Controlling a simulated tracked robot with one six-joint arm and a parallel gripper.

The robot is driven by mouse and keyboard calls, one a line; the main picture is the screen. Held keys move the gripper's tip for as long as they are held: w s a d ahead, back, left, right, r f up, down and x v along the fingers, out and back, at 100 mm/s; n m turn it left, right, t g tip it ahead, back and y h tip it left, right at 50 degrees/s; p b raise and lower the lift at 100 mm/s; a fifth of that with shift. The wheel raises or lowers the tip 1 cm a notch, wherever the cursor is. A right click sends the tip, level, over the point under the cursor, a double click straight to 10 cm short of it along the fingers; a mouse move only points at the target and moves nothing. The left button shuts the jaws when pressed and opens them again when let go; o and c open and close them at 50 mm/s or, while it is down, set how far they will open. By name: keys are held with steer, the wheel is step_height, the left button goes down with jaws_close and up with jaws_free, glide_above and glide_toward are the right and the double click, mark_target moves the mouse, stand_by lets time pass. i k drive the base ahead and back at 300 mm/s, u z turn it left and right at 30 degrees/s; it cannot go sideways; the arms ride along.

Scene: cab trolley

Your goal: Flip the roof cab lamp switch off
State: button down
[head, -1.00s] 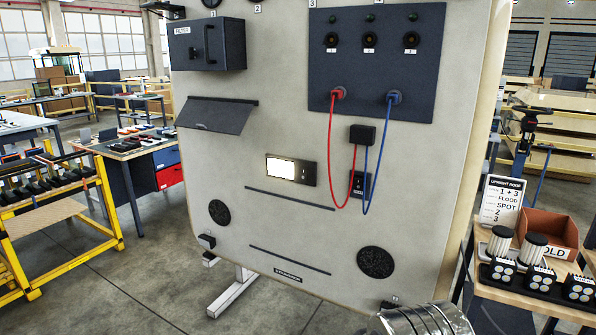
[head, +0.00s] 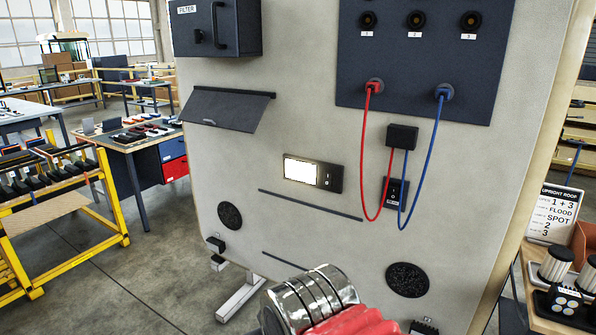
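The upright cab roof panel (head: 300,225) fills the middle of the head view. A lamp (head: 302,170) glows white in a dark plate at the panel's centre. A small switch (head: 327,178) sits on the same plate, right of the lit part; its lever position is too small to tell. Another black switch plate (head: 394,193) is to the right, partly behind the red and blue cables. Silver and red parts, apparently of my arm, rise at the bottom edge below the panel. My gripper's fingers are not visible.
A red cable (head: 364,150) and a blue cable (head: 419,165) hang in loops right of the lamp. A hinged dark flap (head: 225,110) and a filter box (head: 215,27) stick out at upper left. A bench with lamps (head: 560,285) stands at right.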

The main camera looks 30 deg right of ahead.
mark_target(327, 181)
steer(key=i, duration=1)
steer(key=z, duration=0.3)
